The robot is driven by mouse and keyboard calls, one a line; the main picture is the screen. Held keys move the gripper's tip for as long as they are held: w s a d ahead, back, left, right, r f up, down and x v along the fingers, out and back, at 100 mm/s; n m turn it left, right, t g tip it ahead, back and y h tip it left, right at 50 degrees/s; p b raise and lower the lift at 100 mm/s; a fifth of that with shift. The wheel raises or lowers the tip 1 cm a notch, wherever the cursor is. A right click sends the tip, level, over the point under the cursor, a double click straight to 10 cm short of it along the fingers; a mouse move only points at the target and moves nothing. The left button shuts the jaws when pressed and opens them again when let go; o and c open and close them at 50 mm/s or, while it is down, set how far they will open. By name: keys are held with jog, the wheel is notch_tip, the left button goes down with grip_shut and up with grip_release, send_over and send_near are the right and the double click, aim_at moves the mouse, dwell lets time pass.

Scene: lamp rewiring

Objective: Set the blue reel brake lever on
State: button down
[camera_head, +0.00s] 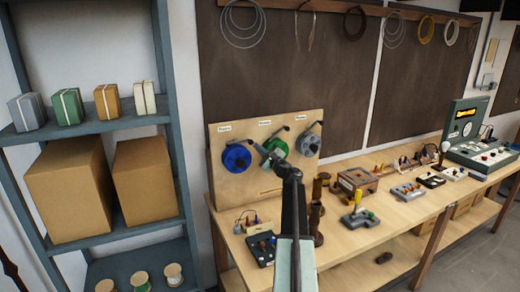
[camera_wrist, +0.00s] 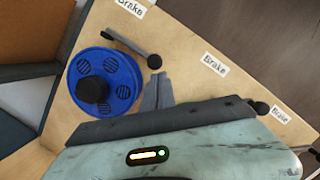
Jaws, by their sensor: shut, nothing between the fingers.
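The blue reel (camera_wrist: 122,72) is mounted on the wooden board, and it shows at the left of the board in the head view (camera_head: 236,160). Its brake lever (camera_wrist: 126,45) is a grey bar with a black ball end (camera_wrist: 155,62), running along the reel's upper edge in the wrist view. My gripper (camera_wrist: 157,88) is shut and empty, its fingertips just below the ball in that picture, with a small visible gap. In the head view my gripper (camera_head: 264,152) is in front of the board, right of the blue reel, and partly covers the green reel (camera_head: 276,142).
A third reel (camera_head: 308,142) is at the board's right. Brake labels (camera_wrist: 214,64) run along the board's top. The bench (camera_head: 345,240) holds several small devices and a wooden box (camera_head: 357,182). A shelf unit (camera_head: 100,122) with cartons stands at left.

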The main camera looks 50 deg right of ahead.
jog(key=shift+r+n+p, duration=0.3)
jog(key=shift+n+p, duration=0.1)
jog(key=shift+p, duration=0.05)
